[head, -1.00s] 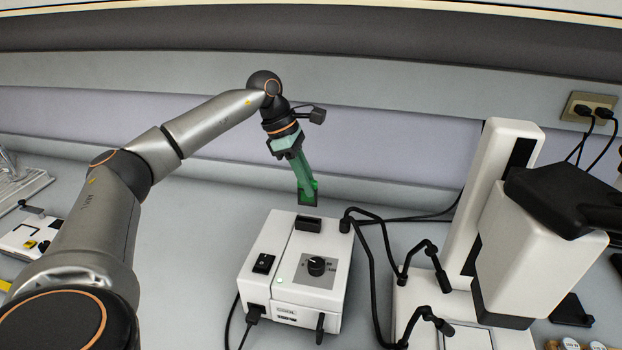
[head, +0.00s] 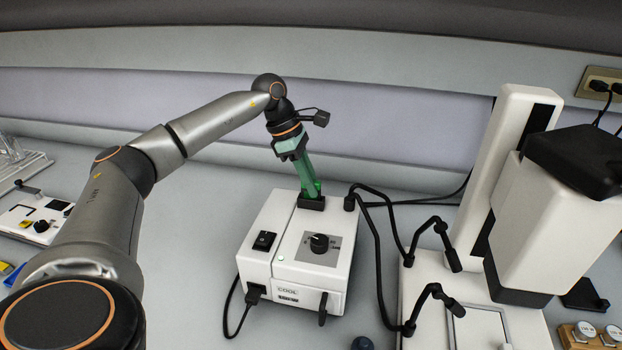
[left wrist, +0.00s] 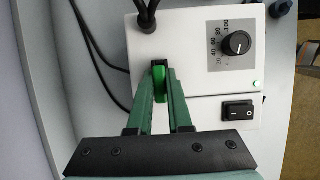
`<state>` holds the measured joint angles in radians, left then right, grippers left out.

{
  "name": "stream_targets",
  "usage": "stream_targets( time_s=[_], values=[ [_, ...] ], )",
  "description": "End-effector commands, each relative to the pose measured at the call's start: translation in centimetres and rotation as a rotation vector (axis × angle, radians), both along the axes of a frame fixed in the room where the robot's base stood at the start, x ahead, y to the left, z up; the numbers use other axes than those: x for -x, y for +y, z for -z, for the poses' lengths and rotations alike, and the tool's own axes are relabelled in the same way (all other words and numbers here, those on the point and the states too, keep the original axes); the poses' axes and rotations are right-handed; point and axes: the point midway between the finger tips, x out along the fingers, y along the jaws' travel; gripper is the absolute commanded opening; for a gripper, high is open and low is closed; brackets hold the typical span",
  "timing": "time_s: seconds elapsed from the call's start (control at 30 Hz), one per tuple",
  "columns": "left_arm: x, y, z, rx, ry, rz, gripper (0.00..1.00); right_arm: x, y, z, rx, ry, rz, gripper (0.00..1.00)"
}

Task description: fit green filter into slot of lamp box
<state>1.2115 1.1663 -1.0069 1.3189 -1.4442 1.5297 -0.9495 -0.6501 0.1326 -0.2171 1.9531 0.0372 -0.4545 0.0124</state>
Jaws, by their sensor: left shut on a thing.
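The lamp box (head: 275,250) is a white box with a dial, a power switch and a black slot holder (head: 311,203) on the back of its top. My left gripper (head: 316,190) points down over that slot holder, its green fingers shut on the green filter (left wrist: 159,83). In the left wrist view the filter shows as a bright green piece between the two fingertips (left wrist: 160,95), over the lamp box top. The filter's lower part is at the slot and hidden; I cannot tell how deep it sits. My right gripper is not in view.
Two black light-guide cables (head: 378,260) curve from the lamp box to the right. The white microscope (head: 510,200) stands at the right. A white plate with small parts (head: 35,222) lies at the far left.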

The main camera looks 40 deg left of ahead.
Motion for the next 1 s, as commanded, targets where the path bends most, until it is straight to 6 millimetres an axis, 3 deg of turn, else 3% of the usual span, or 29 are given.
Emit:
stream_targets(
  time_s=[0.9,0.93,1.0],
  values=[
    [-0.01,-0.03,0.46,0.0,0.0,0.0,0.0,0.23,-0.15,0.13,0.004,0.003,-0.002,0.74],
    [-0.01,-0.02,0.45,0.0,0.0,0.0,0.2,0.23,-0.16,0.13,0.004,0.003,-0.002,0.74],
    [-0.02,-0.03,0.44,0.0,0.0,0.0,0.27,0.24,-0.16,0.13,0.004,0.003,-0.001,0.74]
  ],
)
